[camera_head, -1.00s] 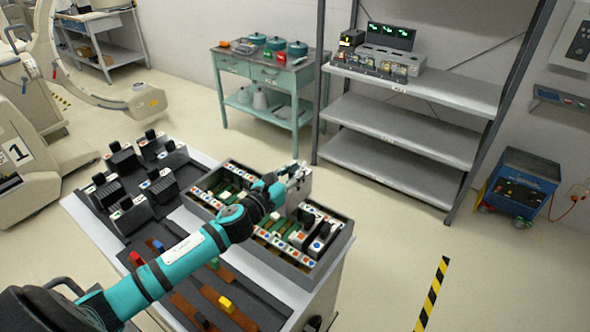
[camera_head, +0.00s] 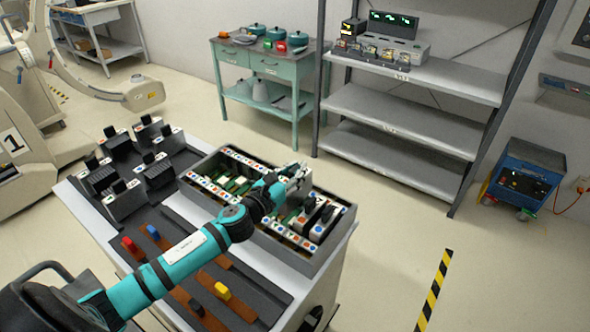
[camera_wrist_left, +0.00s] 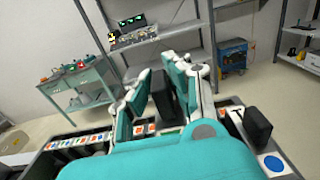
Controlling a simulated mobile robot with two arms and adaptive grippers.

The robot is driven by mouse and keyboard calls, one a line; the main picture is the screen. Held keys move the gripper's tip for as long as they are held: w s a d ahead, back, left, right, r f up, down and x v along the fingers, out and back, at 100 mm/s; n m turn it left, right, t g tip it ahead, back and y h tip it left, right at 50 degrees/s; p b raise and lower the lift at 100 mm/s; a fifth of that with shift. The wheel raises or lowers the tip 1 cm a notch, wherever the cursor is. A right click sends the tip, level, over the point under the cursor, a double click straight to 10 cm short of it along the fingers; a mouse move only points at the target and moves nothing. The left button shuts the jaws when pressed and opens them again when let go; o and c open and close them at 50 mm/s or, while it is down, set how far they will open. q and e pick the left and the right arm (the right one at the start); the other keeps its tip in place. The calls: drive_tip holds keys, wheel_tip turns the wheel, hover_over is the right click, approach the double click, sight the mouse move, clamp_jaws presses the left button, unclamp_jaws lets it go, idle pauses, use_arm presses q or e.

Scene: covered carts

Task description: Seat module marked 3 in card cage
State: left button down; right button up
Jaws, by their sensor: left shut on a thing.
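The card cage (camera_head: 338,243) is an open grey box on the cart, with green boards and rows of coloured marks inside. My left gripper (camera_head: 297,178) is over the cage's right half, beside black-handled modules (camera_head: 322,214) standing at its right end. In the left wrist view, my left gripper (camera_wrist_left: 163,88) is shut on a black module handle (camera_wrist_left: 161,97). The rest of that module is hidden by my gripper, and no number on it is readable. Another black handle (camera_wrist_left: 257,126) stands to the right in the cage. My right gripper is out of view.
A dark tray (camera_head: 103,226) with several black-handled modules stands left of the cage. Red, blue and yellow handles (camera_head: 222,291) sit on brown strips in front.

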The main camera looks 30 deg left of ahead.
sight(295, 194)
use_arm(q)
drive_tip(key=shift+f+b, duration=3.45)
drive_tip(key=shift+f, duration=0.7)
drive_tip(key=c, duration=1.2)
unclamp_jaws()
drive_tip(key=shift+f, duration=0.1)
drive_tip(key=s, duration=0.4)
drive_tip(key=s+a, duration=0.1)
drive_tip(key=s, duration=0.7)
drive_tip(key=shift+a, duration=0.35)
drive_tip(key=shift+r, duration=0.2)
